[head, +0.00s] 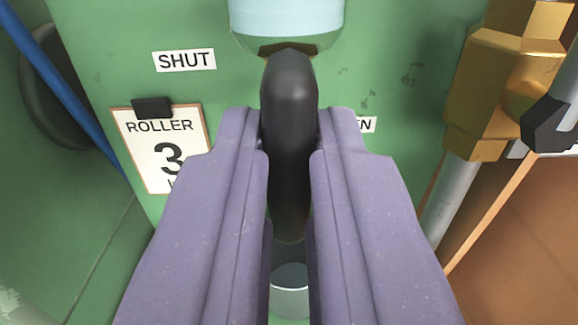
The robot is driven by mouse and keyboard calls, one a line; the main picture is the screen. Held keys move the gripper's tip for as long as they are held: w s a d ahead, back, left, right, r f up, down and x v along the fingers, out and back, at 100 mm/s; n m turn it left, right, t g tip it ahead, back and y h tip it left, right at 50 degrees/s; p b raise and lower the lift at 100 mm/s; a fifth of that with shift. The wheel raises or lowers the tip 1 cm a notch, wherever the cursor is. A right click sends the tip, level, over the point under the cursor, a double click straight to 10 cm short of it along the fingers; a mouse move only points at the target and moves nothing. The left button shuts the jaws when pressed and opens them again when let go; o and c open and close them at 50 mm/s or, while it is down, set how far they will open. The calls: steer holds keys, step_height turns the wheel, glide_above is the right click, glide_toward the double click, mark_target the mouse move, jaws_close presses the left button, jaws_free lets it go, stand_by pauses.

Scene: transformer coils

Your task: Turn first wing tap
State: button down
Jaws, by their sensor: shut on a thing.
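The tap's black wing handle (289,95) stands lengthwise, pointing away from me, in the middle of the head view. My gripper (289,140), with two purple fingers, is shut on it, one finger on each side. The far end of the handle sticks out past the fingertips, close to a pale blue cylinder (287,15). A "SHUT" label (184,60) is on the green panel to the left.
A clipboard sign reading "ROLLER 3" (135,150) hangs at the left, partly behind my left finger. A blue hose (62,85) runs down the far left. A brass fitting (490,90) with a grey pipe (452,200) stands close at the right.

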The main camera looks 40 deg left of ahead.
steer(key=shift+f+n, duration=0.15)
steer(key=shift+n, duration=0.15)
steer(key=c, duration=1.1)
jaws_free()
steer(key=shift+c, duration=0.2)
steer(key=p+v, duration=0.1)
steer(key=v, duration=0.6)
steer(key=shift+s+d, duration=0.25)
steer(key=shift+s, duration=0.1)
